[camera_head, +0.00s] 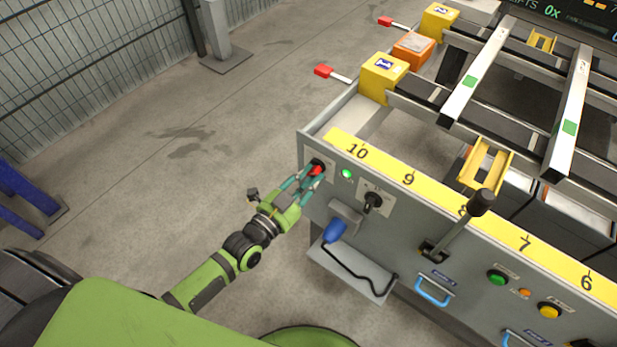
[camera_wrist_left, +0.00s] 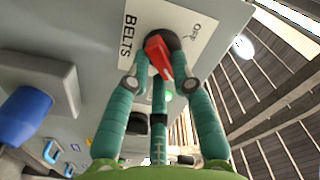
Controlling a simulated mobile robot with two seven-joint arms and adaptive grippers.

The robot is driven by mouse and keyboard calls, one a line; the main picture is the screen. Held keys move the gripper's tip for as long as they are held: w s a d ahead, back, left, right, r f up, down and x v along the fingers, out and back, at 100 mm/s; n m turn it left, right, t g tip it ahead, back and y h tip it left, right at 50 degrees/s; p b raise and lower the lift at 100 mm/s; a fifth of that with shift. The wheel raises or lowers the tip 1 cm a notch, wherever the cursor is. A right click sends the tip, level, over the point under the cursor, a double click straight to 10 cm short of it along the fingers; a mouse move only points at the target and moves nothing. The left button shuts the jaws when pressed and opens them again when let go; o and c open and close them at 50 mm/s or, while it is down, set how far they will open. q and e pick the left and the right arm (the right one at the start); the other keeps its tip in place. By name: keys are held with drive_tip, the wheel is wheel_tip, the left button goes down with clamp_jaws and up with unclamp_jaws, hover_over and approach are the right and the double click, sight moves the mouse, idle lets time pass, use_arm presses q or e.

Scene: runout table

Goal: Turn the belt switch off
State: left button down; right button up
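The belt switch (camera_head: 316,170) is a red handle on a dark round base at the upper left corner of the grey panel. In the left wrist view the red handle (camera_wrist_left: 158,52) sits on a white plate (camera_wrist_left: 112,45) marked BELTS and OFF. The handle lies at a slant and does not point straight at the OFF mark. My left gripper (camera_head: 309,177) has its teal fingers around the handle, with the fingertips (camera_wrist_left: 159,62) close against both sides, and looks shut on it. The fingers partly hide the switch base. My right gripper is not in view.
A lit green lamp (camera_head: 347,173) and a black knob (camera_head: 373,201) are right of the switch. A blue handheld device (camera_head: 334,230) hangs below, with a grey shelf (camera_head: 350,272) under it. A black lever (camera_head: 480,203) sticks out further right. Open floor (camera_head: 190,150) lies left.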

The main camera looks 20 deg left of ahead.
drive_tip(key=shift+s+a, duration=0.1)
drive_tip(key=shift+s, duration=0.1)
use_arm(q)
drive_tip(key=shift+r+n+p, duration=0.15)
drive_tip(key=shift+n+p, duration=0.4)
drive_tip(key=shift+n, duration=1.05)
drive_tip(key=shift+r+n+p, duration=0.1)
drive_tip(key=shift+n+p, duration=0.2)
drive_tip(key=shift+n, duration=0.1)
drive_tip(key=n+p, duration=0.1)
drive_tip(key=n, duration=0.4)
drive_tip(key=shift+a+n, duration=0.1)
drive_tip(key=shift+n, duration=0.2)
drive_tip(key=n, duration=0.4)
drive_tip(key=shift+a+r, duration=0.1)
drive_tip(key=shift+w+n, duration=0.1)
drive_tip(key=shift+n, duration=2)
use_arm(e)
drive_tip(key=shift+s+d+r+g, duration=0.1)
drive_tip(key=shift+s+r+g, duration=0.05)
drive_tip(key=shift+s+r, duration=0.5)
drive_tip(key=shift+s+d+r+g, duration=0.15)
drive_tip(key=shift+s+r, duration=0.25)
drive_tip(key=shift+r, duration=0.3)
use_arm(q)
drive_tip(key=c, duration=1.1)
unclamp_jaws()
